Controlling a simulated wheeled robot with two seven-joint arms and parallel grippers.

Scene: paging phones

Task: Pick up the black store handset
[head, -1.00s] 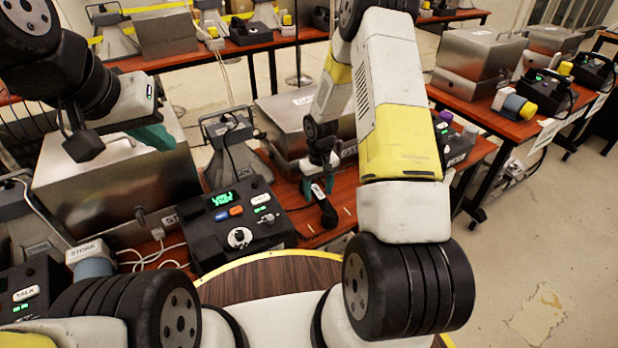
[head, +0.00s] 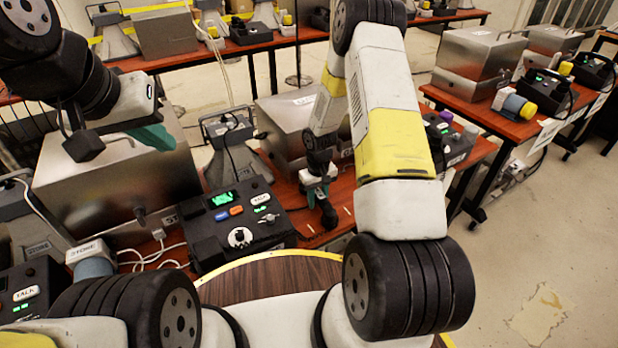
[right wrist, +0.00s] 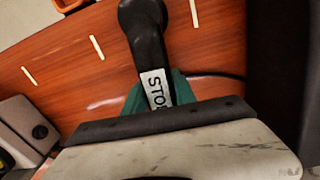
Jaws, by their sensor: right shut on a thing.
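In the head view the handset (head: 328,214) shows below my right gripper (head: 318,182), beside the black console with a green display (head: 232,218). I cannot tell whether it touches the table. My left gripper (head: 152,137) is at the left, in front of a metal box; its finger gap does not show clearly.
The red-brown table (head: 345,205) carries metal boxes (head: 285,125) behind and a second black console (head: 450,140) at the right. A grey horn-shaped unit (head: 225,130) stands behind the near console. White cables (head: 150,258) lie at the left.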

